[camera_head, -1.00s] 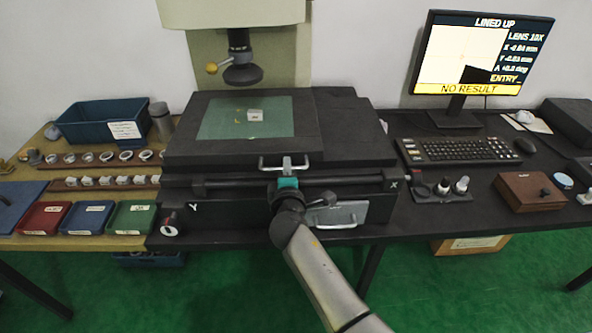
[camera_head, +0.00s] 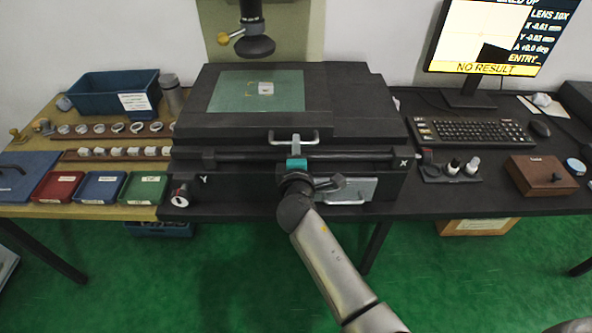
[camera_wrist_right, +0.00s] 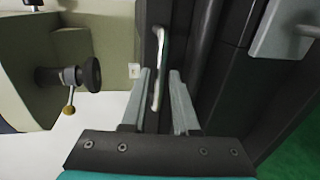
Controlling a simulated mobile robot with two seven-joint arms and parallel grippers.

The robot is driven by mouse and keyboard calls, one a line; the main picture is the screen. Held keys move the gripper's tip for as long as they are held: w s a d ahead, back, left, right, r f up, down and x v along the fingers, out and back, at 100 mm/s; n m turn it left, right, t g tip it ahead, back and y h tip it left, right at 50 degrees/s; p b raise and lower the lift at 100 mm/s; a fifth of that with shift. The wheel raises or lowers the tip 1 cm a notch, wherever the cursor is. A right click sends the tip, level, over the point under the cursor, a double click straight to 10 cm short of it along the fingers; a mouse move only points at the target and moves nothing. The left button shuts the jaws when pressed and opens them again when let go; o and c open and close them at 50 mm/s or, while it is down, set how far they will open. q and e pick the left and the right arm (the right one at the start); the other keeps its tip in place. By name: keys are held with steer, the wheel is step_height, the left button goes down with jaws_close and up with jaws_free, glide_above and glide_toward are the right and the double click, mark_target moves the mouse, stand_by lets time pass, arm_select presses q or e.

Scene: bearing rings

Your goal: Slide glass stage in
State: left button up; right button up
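The glass stage (camera_head: 228,100), a greenish pane in a black plate (camera_head: 345,120), sits on the measuring machine below the dark lens (camera_head: 254,45). A small pale part (camera_head: 266,88) lies on the glass. A metal handle (camera_head: 307,134) is on the plate's front edge; it also shows in the right wrist view (camera_wrist_right: 158,50). My right gripper (camera_head: 296,147) is at the handle. In the wrist view its fingers (camera_wrist_right: 158,100) stand apart on either side of the bar, with visible gaps. My left gripper is not in view.
Left are a blue bin (camera_head: 105,97), rows of rings and blocks, and red, blue and green trays (camera_head: 143,189).

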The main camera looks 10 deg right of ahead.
steer(key=p+v, duration=0.1)
steer(key=v, duration=1.2)
